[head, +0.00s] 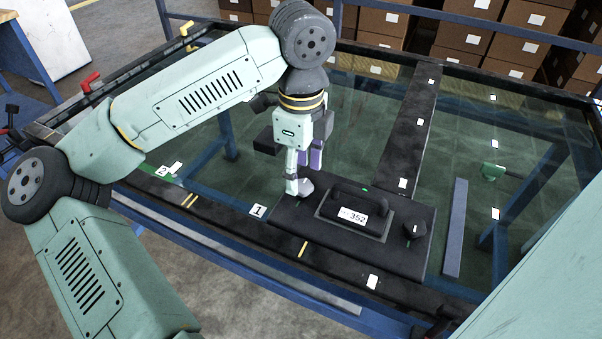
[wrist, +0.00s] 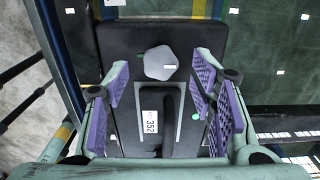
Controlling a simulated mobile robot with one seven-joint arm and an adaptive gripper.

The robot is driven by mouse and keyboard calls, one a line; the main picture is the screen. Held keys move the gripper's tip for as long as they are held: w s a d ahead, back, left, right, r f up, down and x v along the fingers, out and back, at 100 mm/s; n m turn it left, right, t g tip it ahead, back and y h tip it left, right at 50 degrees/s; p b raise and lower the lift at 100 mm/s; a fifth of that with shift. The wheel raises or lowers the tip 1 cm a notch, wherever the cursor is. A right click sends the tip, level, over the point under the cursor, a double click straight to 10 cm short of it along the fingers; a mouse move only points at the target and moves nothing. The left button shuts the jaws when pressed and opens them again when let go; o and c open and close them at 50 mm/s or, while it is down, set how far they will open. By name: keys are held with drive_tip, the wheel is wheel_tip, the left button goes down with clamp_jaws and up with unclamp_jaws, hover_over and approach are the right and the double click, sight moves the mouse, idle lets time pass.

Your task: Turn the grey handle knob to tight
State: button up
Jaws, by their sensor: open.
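The grey handle knob (head: 306,187) sits at the left end of a black panel (head: 290,212) on the glass-topped trolley. In the wrist view, the knob (wrist: 158,62) is many-sided, with a short white line toward its right side. A small green mark lies left of it. My gripper (head: 301,172) is open, pointing down at the knob end of the panel. In the wrist view, its purple-padded fingers (wrist: 161,78) stand left and right with a wide gap. The knob appears between and slightly beyond them, with clear space on both sides. Contact is not visible.
A black bar handle (head: 362,200) labelled 352 stands beside the knob on the panel. A dark knob (head: 415,230) is at the panel's other end. Blue rails and stacked cardboard boxes (head: 463,35) are at the back.

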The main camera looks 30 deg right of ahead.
sight(305, 187)
drive_tip(key=shift+f, duration=1.3)
drive_tip(key=shift+c, duration=0.3)
drive_tip(key=c, duration=1.1)
